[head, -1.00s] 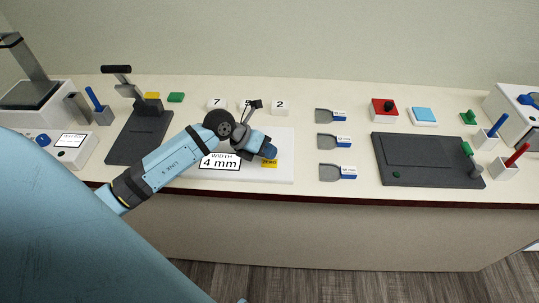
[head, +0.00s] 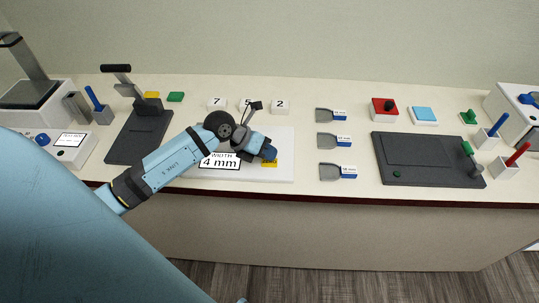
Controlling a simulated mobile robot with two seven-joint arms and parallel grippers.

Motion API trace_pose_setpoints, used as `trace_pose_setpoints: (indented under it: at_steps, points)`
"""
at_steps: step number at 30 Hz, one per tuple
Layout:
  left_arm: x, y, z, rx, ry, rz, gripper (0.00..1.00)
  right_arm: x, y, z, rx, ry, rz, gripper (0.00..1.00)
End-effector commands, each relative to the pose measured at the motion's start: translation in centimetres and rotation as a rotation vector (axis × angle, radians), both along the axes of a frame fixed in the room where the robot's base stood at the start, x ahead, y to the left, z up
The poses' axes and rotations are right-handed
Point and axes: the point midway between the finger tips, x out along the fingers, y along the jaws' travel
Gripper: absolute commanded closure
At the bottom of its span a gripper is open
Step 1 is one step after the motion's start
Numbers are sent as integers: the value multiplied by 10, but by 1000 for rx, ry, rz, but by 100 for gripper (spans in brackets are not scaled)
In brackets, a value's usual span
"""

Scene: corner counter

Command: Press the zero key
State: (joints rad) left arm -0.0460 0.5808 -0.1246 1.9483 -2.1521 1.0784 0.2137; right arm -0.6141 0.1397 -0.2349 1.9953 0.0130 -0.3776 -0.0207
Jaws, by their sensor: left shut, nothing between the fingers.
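The yellow zero key (head: 270,163) sits on a white panel (head: 283,140) at the counter's front edge. A label on the panel reads "WIDTH 4 mm" (head: 219,162). My left gripper (head: 268,154) is shut and empty, right at the back of the yellow key and partly covering it. I cannot tell whether its tip touches the key. My right gripper is not in view.
Number blocks 7 (head: 217,102), 5 and 2 (head: 280,105) stand behind the panel. Several blue-handled scrapers (head: 337,141) lie to its right. A dark board with a lever (head: 140,138) stands on the left; another dark plate (head: 425,160) is on the right.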

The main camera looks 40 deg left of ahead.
Motion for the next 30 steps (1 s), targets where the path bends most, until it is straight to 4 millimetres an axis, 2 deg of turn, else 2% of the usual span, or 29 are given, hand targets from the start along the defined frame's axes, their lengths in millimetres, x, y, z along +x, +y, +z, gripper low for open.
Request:
trace_pose_setpoints:
  at_steps: [30]
  points:
    - [0,0,-9,0,0,0,100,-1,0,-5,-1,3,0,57]
